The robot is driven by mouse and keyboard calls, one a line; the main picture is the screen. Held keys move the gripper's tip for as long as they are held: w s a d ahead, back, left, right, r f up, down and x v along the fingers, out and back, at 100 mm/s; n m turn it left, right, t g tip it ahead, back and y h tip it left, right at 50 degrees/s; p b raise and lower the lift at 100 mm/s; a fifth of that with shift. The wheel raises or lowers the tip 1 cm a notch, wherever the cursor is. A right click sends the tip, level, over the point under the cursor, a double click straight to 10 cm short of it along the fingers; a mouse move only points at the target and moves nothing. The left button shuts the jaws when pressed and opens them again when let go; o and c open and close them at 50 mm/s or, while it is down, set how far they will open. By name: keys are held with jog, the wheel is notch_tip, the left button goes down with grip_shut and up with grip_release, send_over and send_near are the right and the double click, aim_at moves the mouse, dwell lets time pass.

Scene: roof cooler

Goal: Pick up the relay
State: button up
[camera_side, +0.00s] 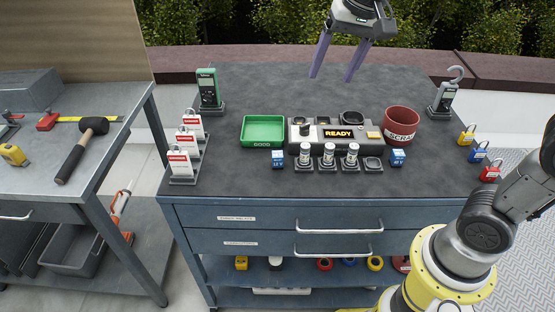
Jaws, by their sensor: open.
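No part is clearly marked as the relay. Two small blue blocks with white markings could be it: the left blue block (278,159) stands on the cabinet top below the green tray, and the right blue block (397,158) stands below the red bin. Between them stand several white cylinders with dark bases (328,155). My gripper (331,78) has two purple fingers, spread apart and empty. It hangs in the air at the top of the view, well above and behind these parts.
A tester reading READY (339,133) sits between a green GOOD tray (263,144) and a red SCRAP bin (401,112). Tags (183,165) stand at left, padlocks (479,152) at right. A green meter (209,90) and a clamp meter (444,97) stand behind. The back middle is clear.

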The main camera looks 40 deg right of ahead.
jog(key=w+a+f+g, duration=0.1)
jog(key=w+a+f, duration=0.1)
jog(key=w+f, duration=0.35)
jog(key=g, duration=0.2)
send_over(277, 154)
notch_tip(277, 154, down, 16)
jog(key=shift+a+r, duration=0.15)
jog(key=shift+r, duration=0.05)
jog(key=shift+d+f, duration=0.2)
jog(key=shift+f, duration=2.75)
grip_shut()
